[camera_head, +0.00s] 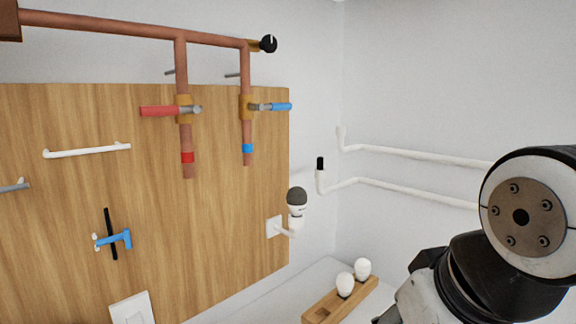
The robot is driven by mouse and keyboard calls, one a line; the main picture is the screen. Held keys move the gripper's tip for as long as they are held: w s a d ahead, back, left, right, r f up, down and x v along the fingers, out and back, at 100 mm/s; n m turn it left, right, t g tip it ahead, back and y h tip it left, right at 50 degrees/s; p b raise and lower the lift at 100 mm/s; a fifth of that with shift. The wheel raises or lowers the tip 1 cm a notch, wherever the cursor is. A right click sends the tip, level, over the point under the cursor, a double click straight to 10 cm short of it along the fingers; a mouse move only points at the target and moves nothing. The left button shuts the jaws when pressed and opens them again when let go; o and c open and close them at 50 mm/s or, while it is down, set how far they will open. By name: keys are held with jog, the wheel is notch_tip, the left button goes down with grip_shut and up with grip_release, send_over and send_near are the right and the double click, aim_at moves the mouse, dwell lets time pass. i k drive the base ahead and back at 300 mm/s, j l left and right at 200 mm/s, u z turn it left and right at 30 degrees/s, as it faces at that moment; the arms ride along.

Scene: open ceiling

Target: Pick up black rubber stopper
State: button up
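A small black cylinder (320,163) sits upright on the open end of the lower white pipe by the back wall; it looks like the black rubber stopper. A round black piece (268,44) with a light mark is at the right end of the upper copper pipe; I cannot tell if it is a gauge or a cap. My arm fills the lower right, well to the right of the black cylinder and apart from it. My gripper's fingers do not show.
A wooden panel (60,220) on the left carries copper pipes with a red valve handle (160,111) and a blue one (280,106). A bulb in a wall holder (297,200) is near the white pipe. A wooden block (322,303) with white bulbs stands below.

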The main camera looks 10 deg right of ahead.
aim_at(319, 167)
jog(key=z, duration=0.1)
jog(key=u, duration=0.25)
jog(key=i+l+u, duration=0.15)
jog(key=l+u, duration=0.25)
jog(key=i+l+u, duration=0.1)
jog(key=l+u, duration=0.25)
jog(key=j, duration=0.1)
